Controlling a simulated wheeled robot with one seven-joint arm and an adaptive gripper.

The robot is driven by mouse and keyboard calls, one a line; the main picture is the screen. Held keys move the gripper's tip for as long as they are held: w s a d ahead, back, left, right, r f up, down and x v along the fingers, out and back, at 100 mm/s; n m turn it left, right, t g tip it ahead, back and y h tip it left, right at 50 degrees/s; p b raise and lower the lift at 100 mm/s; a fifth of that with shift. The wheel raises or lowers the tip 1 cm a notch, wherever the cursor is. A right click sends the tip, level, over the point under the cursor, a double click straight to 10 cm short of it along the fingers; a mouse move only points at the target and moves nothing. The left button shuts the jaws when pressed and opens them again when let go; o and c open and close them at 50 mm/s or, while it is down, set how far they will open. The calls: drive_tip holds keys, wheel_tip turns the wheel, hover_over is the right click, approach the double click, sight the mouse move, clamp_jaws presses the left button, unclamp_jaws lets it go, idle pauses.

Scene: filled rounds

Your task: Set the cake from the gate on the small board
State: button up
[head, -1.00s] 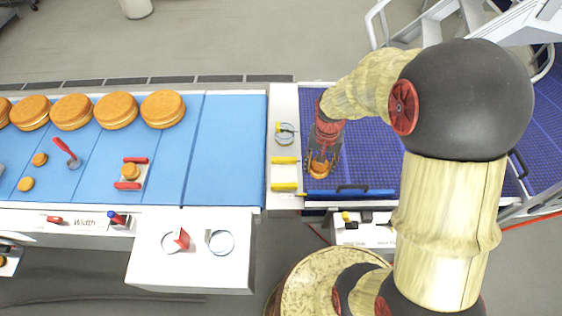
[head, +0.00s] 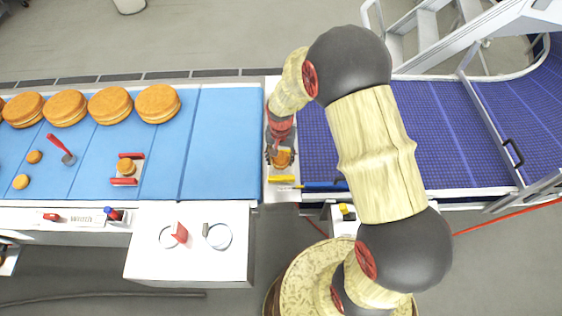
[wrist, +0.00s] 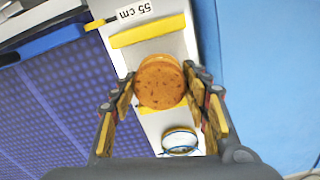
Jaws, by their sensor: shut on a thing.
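My gripper (head: 281,158) is shut on a small round golden cake (wrist: 160,82), with a finger on each side of it. The cake is over the pale small board (wrist: 165,57) between two yellow bars (wrist: 148,32); I cannot tell whether it touches the board. The cake and the fingers hide part of the board and of the nearer bar. Another small cake (head: 126,166) sits between two red bars (head: 124,181) on the light blue belt, like a gate.
Several large cakes (head: 158,103) stand along the back of the light blue belt (head: 222,150). A red-handled tool (head: 60,148) and two loose small cakes (head: 21,181) lie on its left part. A round glass dish (wrist: 180,140) is close to my gripper. The dark blue mesh belt (head: 450,140) is clear.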

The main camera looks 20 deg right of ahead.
drive_tip(key=shift+f, duration=1.1)
drive_tip(key=shift+s, duration=0.1)
drive_tip(key=shift+f, duration=0.15)
drive_tip(key=o, duration=0.8)
drive_tip(key=shift+c, duration=0.2)
